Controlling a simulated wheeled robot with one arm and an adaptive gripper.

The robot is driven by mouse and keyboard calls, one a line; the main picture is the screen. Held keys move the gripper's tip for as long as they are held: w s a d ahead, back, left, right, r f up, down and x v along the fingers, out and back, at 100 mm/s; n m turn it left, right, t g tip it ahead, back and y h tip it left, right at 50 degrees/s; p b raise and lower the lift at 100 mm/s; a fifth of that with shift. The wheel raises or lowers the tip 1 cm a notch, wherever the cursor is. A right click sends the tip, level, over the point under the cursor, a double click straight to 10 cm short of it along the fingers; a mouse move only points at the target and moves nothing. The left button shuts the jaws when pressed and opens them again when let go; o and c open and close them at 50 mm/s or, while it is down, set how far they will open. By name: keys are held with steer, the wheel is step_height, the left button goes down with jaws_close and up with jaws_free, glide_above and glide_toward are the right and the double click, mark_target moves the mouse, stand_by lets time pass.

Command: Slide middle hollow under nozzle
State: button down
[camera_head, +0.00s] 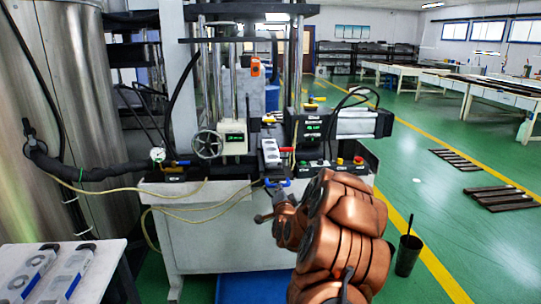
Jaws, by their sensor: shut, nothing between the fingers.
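A light grey mould (270,153) with dark hollows lies on the bed of the dispensing machine, left of the black control box. Its far end is close to the machine's middle uprights. I cannot make out the nozzle clearly, nor which hollow lies beneath it. My gripper (262,217) is shut and empty, in front of the machine and below the mould in the picture. It is apart from the mould. My copper-coloured arm hides part of the machine's right front.
Two similar grey moulds (23,274) lie on a white table (110,262) at the lower left. A handwheel (207,145), a yellow hose (120,190) and a control box (337,174) with buttons crowd the machine. A dark bin (408,256) stands at right. Green floor beyond is mostly open.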

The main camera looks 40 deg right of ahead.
mark_target(277, 180)
steer(key=shift+b+x, duration=1.55)
steer(key=shift+x, duration=2.7)
steer(key=shift+b+x, duration=0.35)
steer(key=shift+x, duration=0.65)
steer(key=shift+w+d, duration=0.2)
steer(key=shift+d, duration=0.05)
steer(key=shift+w+d+b, duration=0.35)
steer(key=shift+w+b, duration=0.1)
steer(key=shift+w, duration=0.05)
steer(key=shift+b+v, duration=0.7)
steer(key=shift+v, duration=1.25)
steer(key=shift+s+a+f, duration=0.15)
steer(key=shift+s+a, duration=0.3)
steer(key=shift+s, duration=0.1)
steer(key=shift+b+v, duration=0.45)
steer(key=shift+v, duration=0.45)
